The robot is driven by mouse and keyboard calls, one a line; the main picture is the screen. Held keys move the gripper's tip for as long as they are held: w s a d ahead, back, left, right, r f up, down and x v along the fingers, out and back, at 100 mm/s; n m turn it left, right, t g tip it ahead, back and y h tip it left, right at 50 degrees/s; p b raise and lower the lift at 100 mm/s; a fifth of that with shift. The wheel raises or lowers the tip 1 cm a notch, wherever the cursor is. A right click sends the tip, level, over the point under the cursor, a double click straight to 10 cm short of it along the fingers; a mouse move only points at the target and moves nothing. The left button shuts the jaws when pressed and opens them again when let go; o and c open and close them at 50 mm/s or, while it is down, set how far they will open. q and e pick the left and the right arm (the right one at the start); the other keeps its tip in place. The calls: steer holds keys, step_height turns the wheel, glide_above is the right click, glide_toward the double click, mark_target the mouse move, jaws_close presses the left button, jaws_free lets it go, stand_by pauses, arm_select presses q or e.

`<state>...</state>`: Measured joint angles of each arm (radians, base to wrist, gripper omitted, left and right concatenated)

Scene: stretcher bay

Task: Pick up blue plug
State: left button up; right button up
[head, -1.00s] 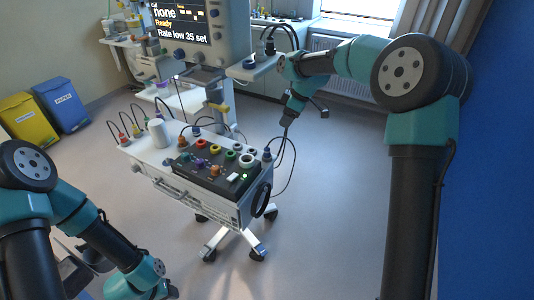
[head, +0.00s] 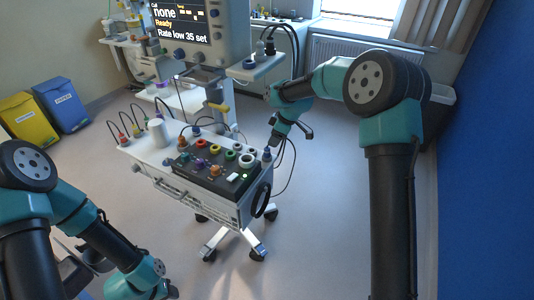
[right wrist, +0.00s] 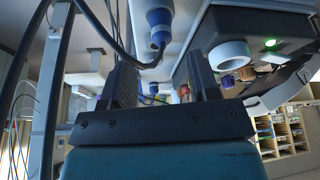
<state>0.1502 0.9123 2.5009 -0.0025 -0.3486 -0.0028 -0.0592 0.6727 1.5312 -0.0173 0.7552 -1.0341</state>
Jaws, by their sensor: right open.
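A blue plug (head: 267,153) with a dark cable stands upright at the right end of the cart top, beside the black socket panel. In the right wrist view the blue plug (right wrist: 158,24) shows past the fingertips, between the lines of the two fingers, with its cable trailing from it. My right gripper (head: 273,143) is right by this plug in the head view. In the right wrist view the right gripper (right wrist: 163,72) is open, with nothing held between its fingers.
The black panel (head: 210,183) carries several coloured ring sockets and a green light. A white cup (head: 158,133) and several cabled plugs stand on the cart's left part. Another blue plug (head: 196,131) is at its back edge. A monitor (head: 185,25) stands behind.

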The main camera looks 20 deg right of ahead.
mark_target(268, 148)
steer(key=shift+x, duration=1.2)
steer(key=shift+f, duration=0.1)
steer(key=shift+a+x, duration=0.15)
steer(key=shift+x, duration=1.1)
steer(key=shift+a+x, duration=0.15)
steer(key=shift+x, duration=1.1)
steer(key=shift+c, duration=0.4)
steer(key=c, duration=0.9)
